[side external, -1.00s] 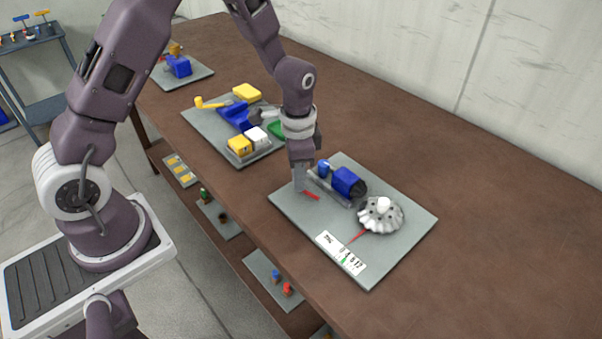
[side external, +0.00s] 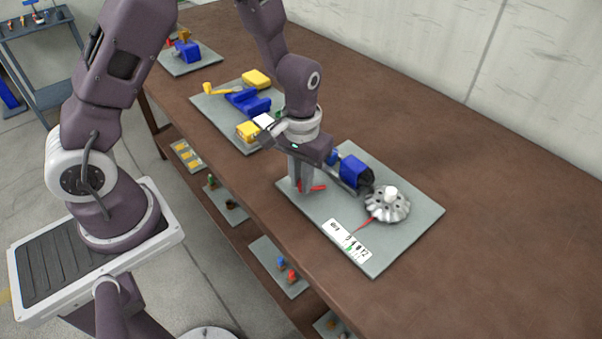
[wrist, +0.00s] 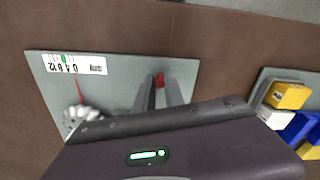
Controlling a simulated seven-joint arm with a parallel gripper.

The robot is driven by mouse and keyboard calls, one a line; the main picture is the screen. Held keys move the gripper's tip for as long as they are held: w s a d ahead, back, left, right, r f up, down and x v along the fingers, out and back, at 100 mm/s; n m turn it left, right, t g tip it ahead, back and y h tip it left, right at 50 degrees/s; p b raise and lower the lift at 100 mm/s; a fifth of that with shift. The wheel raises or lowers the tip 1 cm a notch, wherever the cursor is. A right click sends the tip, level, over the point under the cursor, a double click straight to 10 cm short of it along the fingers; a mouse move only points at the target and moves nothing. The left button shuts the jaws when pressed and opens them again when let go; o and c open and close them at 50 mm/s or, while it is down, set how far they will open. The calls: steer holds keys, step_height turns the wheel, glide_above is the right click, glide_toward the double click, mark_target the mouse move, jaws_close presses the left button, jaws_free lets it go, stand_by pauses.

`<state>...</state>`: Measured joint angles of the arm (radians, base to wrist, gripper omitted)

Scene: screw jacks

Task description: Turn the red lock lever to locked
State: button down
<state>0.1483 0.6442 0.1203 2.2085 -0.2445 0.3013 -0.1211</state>
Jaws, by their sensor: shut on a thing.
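The red lock lever (side external: 313,188) is low over the near left part of a grey plate (side external: 385,255), beside a clear grey rail. My gripper (side external: 302,187) points down over it with its fingers closed around the lever. In the wrist view the lever's red end (wrist: 159,79) shows between the fingertips (wrist: 160,90). The blue block (side external: 355,172) of the jack sits behind the lever. The rest of the lever and its pivot are hidden by the fingers.
Another plate with yellow and blue parts (side external: 248,102) lies behind my gripper. The right side of the table is clear.

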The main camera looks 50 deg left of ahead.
steer(key=shift+s+d+n, duration=0.15)
steer(key=shift+d+n, duration=0.25)
steer(key=shift+n, duration=0.4)
steer(key=c, duration=1.4)
jaws_free()
step_height(320, 180, up, 7)
